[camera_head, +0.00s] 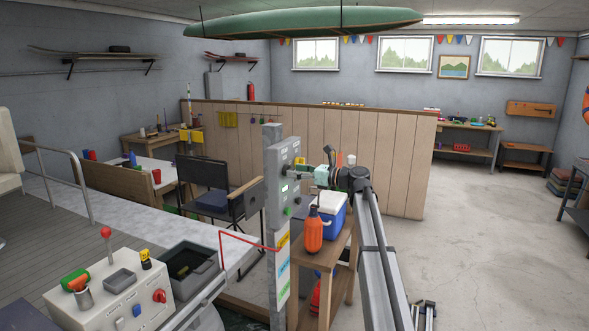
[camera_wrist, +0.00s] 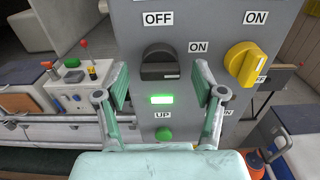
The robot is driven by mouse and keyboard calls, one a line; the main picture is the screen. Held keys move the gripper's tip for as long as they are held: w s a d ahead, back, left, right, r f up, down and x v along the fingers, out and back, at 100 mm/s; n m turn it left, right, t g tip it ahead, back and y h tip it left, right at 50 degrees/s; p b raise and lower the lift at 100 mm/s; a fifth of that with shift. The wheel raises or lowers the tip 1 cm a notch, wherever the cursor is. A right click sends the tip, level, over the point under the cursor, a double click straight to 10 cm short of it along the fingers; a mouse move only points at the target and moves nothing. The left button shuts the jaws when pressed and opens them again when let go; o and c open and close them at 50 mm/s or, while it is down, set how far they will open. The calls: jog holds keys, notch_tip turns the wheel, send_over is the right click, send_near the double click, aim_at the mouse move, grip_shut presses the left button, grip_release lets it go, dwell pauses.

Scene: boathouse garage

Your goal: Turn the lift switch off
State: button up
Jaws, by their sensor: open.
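A grey control panel (camera_wrist: 215,20) fills the upper middle of the wrist view; in the head view it stands on a grey post (camera_head: 276,180). A black rotary switch (camera_wrist: 160,62), with OFF above it and ON to its right, lies between and just beyond my fingertips. Its exact pointing direction is hard to tell. A lit green lamp (camera_wrist: 161,99) is below it, then an UP label and a green button (camera_wrist: 164,134). No label naming the lift is readable. My gripper (camera_wrist: 161,84) is open and empty, facing the panel; it also shows in the head view (camera_head: 318,173).
A yellow rotary switch (camera_wrist: 246,64) with ON and OFF labels sits close right of my right finger. An orange bottle (camera_head: 313,231) and a blue cooler (camera_head: 331,215) stand on a wooden stand below my arm.

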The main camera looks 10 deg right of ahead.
jog(key=shift+w+a, duration=0.3)
jog(key=shift+a, duration=0.1)
jog(key=c, duration=1.1)
jog(key=shift+c, duration=0.2)
